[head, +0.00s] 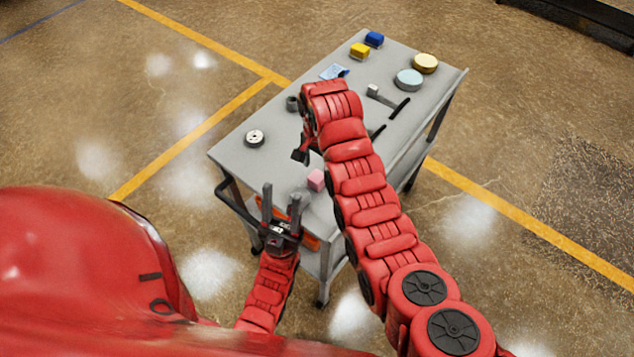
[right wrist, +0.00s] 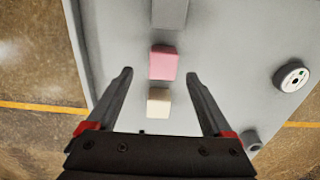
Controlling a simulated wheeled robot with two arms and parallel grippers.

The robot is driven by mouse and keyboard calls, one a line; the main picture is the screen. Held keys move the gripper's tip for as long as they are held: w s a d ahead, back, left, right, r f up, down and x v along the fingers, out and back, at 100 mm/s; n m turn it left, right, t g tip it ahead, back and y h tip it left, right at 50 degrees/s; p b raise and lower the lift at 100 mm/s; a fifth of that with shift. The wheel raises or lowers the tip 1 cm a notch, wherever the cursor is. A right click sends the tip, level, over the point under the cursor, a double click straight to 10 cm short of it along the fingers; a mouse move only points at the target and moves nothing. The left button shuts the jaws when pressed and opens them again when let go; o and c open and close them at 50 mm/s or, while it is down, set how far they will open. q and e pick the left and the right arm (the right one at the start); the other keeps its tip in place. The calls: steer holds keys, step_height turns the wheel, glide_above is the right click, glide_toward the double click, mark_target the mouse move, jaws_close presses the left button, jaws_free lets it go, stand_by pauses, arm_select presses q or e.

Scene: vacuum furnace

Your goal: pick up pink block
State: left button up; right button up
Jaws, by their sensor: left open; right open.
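The pink block (head: 316,180) lies on the grey cart top (head: 228,150), near its front edge. In the right wrist view the pink block (right wrist: 164,62) sits slightly beyond and between the fingertips. My right gripper (right wrist: 159,76) is open and empty, pointing down over the cart top. In the head view my right gripper (head: 302,155) is partly hidden by its own arm, just up and left of the pink block. My left gripper (head: 282,194) is open and empty at the cart's front edge, left of and below the pink block.
A beige block (right wrist: 159,102) lies between my right fingers. A grey shape (right wrist: 169,12) lies beyond the pink block; I cannot tell what it is. Yellow (head: 359,51) and blue (head: 374,39) blocks sit far back.

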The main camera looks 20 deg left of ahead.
mark_target(317, 176)
steer(key=shift+s+f, duration=0.1)
steer(key=shift+f, duration=0.2)
steer(key=f, duration=0.1)
steer(key=f+p, duration=0.2)
steer(key=shift+a+f, duration=0.25)
steer(key=shift+f+p, duration=0.3)
steer(key=shift+f, duration=0.45)
jaws_close()
